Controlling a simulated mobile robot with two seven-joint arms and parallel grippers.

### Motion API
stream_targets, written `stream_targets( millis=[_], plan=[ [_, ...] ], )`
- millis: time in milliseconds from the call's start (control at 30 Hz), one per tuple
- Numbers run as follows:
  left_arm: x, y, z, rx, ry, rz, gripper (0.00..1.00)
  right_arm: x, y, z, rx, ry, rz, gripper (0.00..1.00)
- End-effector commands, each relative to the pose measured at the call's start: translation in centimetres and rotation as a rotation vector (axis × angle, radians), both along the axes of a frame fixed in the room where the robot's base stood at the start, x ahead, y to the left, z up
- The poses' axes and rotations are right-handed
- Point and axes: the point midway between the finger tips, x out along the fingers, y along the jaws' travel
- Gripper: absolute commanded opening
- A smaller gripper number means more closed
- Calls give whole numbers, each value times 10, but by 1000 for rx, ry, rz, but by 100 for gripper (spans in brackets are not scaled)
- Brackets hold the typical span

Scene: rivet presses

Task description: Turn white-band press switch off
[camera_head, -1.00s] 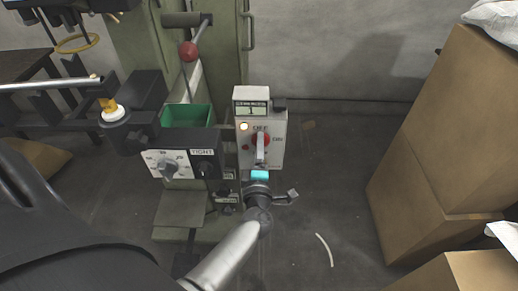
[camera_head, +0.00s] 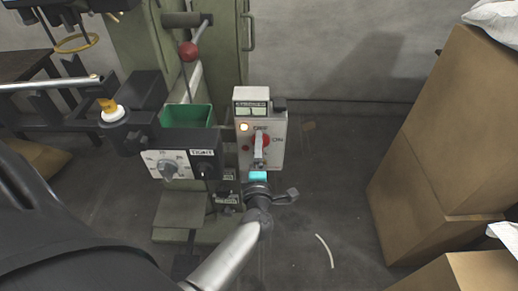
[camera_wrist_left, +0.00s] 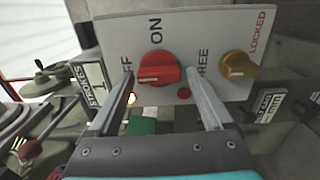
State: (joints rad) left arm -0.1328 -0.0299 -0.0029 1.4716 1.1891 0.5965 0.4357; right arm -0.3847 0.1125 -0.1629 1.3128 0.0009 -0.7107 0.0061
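The red rotary switch (camera_head: 261,139) is on a pale control box (camera_head: 273,155), with OFF above it and ON at its right in the head view. In the left wrist view the red switch (camera_wrist_left: 158,69) has a pale mark at its left end, towards the partly hidden OFF label. My left gripper (camera_head: 259,150) is in front of the box. In the left wrist view its open fingers (camera_wrist_left: 162,90) straddle the switch from below, with gaps showing; contact is unclear. A small lamp (camera_head: 244,127) glows. I cannot make out a white band. My right gripper is out of view.
A yellow knob (camera_wrist_left: 238,66) sits right of the switch, between FREE and LOCKED. A dial box marked TIGHT (camera_head: 180,165) and a green bin (camera_head: 187,116) stand left of the control box. Cardboard boxes (camera_head: 440,140) stand at the right, with open floor between.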

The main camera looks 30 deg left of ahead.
Motion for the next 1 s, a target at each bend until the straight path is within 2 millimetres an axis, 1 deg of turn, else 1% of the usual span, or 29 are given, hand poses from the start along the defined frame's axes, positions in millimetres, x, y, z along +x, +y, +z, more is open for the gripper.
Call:
stream_targets(
  millis=[33, 67, 100, 333, 467, 567, 900, 1000],
  plan=[
    [0, 0, 0, 1, 1, 0, 91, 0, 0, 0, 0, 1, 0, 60],
    [0, 0, 0, 1, 0, 0, 94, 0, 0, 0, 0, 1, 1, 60],
    [0, 0, 0, 1, 0, 0, 95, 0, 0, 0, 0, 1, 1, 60],
    [0, 0, 1, 2, 0, 0, 95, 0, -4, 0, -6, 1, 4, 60],
    [-8, -5, 1, 2, 1, 0, 95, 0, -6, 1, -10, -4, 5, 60],
    [-20, -13, 1, 1, 3, -1, 95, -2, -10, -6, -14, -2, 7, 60],
    [-87, -53, 1, 0, 4, 0, 95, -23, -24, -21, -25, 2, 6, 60],
    [-104, -64, 1, 0, 4, 0, 95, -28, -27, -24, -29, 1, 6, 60]
  ],
)
